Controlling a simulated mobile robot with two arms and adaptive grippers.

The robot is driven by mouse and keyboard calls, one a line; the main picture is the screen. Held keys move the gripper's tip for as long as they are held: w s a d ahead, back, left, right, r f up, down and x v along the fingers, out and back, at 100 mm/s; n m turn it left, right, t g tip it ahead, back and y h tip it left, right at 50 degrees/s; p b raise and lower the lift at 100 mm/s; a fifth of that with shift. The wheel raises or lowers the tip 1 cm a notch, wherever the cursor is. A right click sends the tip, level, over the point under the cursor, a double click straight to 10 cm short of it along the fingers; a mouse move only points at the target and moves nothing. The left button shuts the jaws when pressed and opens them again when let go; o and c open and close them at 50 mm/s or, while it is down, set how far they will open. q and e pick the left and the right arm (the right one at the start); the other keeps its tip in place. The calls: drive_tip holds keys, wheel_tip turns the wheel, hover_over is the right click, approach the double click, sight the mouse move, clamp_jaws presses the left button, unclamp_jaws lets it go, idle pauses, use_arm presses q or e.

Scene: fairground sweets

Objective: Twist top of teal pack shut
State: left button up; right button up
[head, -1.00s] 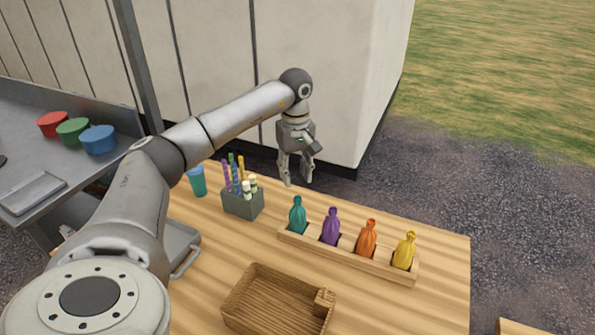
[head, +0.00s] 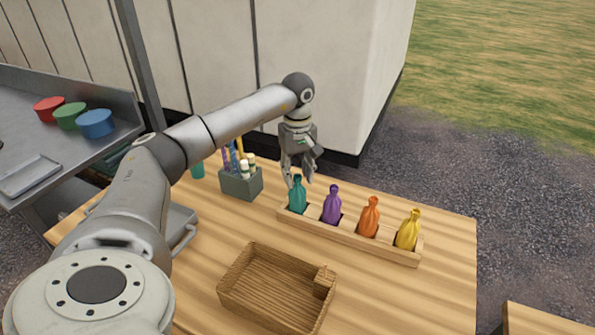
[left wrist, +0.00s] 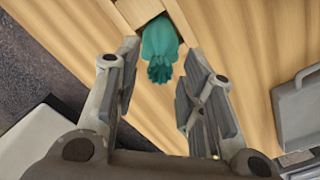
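The teal pack (head: 297,197) stands upright in the leftmost slot of a wooden rack (head: 345,238). Its gathered top points up. My left gripper (head: 298,178) points down just above and behind the pack's top in the head view. In the left wrist view, the two fingers (left wrist: 155,100) are spread apart with nothing between them. The teal pack (left wrist: 160,45) lies just ahead of the fingertips there, its frilled top facing the camera. My right gripper is not in view.
Purple (head: 332,205), orange (head: 369,217) and yellow (head: 408,230) packs fill the rack's other slots. A grey holder (head: 241,184) with sticks stands left of the rack. A wooden tray (head: 262,312) lies in front. Bare table shows at the right.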

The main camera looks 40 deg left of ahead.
use_arm(q)
drive_tip(key=c, duration=0.7)
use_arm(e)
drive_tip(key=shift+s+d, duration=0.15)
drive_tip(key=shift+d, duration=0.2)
use_arm(q)
drive_tip(key=shift+m, duration=0.9)
drive_tip(key=shift+m+p, duration=0.3)
drive_tip(key=shift+m, duration=0.8)
drive_tip(key=m, duration=0.6)
drive_tip(key=shift+m, duration=0.3)
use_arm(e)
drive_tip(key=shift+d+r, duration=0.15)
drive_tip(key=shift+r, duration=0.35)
use_arm(q)
drive_tip(key=o, duration=0.7)
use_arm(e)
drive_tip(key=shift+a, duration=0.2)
